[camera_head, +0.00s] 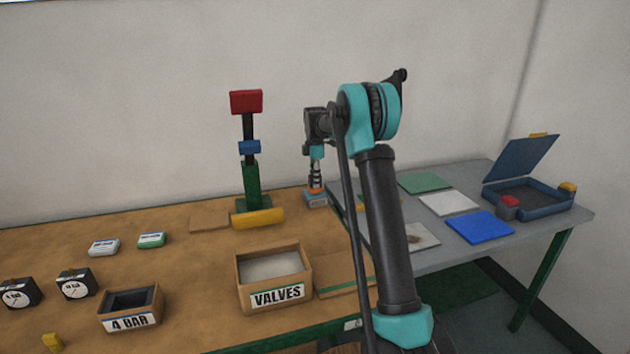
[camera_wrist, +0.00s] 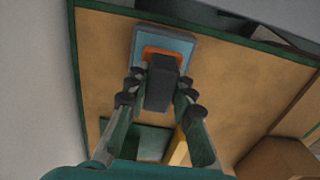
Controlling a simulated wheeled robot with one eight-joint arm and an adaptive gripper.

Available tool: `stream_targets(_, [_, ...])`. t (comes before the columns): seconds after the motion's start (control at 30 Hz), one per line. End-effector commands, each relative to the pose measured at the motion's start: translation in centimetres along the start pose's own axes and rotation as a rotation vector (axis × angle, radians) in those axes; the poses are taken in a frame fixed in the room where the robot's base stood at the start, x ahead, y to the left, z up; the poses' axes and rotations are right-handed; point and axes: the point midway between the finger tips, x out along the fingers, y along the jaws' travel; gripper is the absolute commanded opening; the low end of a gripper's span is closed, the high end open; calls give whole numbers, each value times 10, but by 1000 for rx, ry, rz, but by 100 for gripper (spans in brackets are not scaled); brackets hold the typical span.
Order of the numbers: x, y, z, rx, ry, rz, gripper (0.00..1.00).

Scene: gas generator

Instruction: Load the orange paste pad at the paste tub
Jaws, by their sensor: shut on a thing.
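My gripper (camera_head: 316,166) points down at the back of the wooden table and is shut on the dark handle of the orange paste pad. In the wrist view my gripper (camera_wrist: 162,88) has its fingers on both sides of the dark handle (camera_wrist: 162,86). The orange part of the pad (camera_wrist: 152,51) shows beyond the handle, over the paste tub. The paste tub is a small blue-grey box (camera_head: 316,201); its rim also shows in the wrist view (camera_wrist: 182,42). I cannot tell whether the pad touches the paste, as the handle and fingers hide the tub's inside.
A green stand with a red top block (camera_head: 247,102) rises left of the tub, with a yellow bar (camera_head: 257,218) before it. The VALVES box (camera_head: 306,268) stands in front. A grey table (camera_head: 530,222) on the right holds coloured sheets and an open blue case (camera_head: 545,201).

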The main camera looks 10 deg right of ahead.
Motion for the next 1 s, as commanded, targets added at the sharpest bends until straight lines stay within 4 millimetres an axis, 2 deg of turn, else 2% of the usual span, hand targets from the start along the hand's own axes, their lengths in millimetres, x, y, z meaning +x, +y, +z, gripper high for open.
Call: stream_targets(1.0, [8,0,0,0,0,0,0])
